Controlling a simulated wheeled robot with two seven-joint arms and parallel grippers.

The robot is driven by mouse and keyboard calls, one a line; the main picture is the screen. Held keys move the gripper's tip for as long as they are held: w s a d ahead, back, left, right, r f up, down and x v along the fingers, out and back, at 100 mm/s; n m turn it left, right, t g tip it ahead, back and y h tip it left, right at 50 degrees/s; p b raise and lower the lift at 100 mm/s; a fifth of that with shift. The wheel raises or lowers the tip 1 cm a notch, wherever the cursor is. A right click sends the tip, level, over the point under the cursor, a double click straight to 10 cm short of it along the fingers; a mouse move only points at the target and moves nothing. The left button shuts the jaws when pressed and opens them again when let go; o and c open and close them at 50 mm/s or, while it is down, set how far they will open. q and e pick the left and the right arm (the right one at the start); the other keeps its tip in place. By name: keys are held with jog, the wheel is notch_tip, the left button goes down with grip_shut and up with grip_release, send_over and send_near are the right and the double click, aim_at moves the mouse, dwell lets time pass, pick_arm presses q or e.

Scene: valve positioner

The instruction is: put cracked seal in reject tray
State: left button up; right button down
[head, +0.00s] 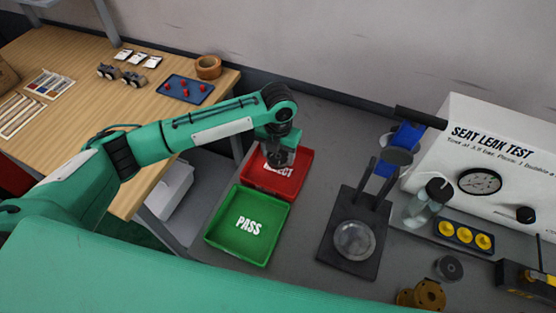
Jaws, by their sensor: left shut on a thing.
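The red reject tray (290,186) sits on the grey bench, just behind the green pass tray (247,226). My left arm comes in from the left and its gripper (278,158) points down over the back part of the reject tray. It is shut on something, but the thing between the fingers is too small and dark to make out. The cracked seal cannot be told apart in this view. My right gripper is not in view.
A black stand with a round glass plate (354,241) is right of the trays. Beyond it are a bottle (428,204), the white leak tester (500,165) and a blue holder with yellow discs (464,235). A wooden table (70,120) with small parts is at left.

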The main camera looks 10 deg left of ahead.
aim_at(278, 156)
pick_arm(q)
notch_tip(278, 156, down, 3)
jog(key=shift+f, duration=0.55)
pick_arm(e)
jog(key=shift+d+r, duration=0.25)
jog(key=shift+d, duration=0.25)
pick_arm(q)
jog(key=shift+f, duration=0.1)
jog(key=o, duration=1.4)
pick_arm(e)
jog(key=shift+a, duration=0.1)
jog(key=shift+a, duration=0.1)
pick_arm(q)
jog(key=shift+r, duration=0.2)
notch_tip(278, 156, up, 11)
jog(key=shift+f+b, duration=0.2)
jog(key=shift+b, duration=0.55)
jog(key=shift+r, duration=0.65)
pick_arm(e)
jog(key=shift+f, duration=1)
